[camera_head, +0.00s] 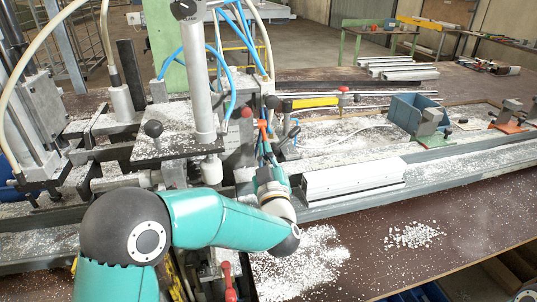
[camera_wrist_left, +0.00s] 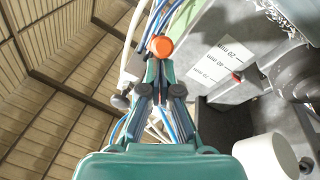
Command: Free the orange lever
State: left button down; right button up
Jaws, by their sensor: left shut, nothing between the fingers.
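The orange lever's rounded end (camera_wrist_left: 162,47) shows in the left wrist view just beyond my left fingertips. In the head view a small orange part (camera_head: 262,125) shows at the tips of my left gripper (camera_head: 265,140), beside the clamp column. My left gripper (camera_wrist_left: 162,68) is shut with nothing between its fingers. Its tips are close to the orange end; I cannot tell whether they touch it. The rest of the lever is hidden behind the fingers. A white profile (camera_head: 352,182) lies on the bench rail right of my left wrist. My right gripper is not in view.
The clamp column (camera_head: 198,90) with blue hoses stands close left of the gripper. A red knob (camera_head: 247,112) and a yellow bar (camera_head: 310,102) are nearby. White chips (camera_head: 412,236) litter the brown table, whose front right is largely clear.

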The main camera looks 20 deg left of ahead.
pick_arm(q)
jog(key=shift+s+r, duration=0.1)
jog(key=a+r+b+v, duration=0.1)
jog(key=b+v, duration=0.2)
jog(key=v, duration=0.8)
jog(key=shift+s+a, duration=0.15)
jog(key=shift+s, duration=0.4)
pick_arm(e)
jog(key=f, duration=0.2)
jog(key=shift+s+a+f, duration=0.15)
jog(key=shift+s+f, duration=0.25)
pick_arm(q)
jog(key=shift+f, duration=0.1)
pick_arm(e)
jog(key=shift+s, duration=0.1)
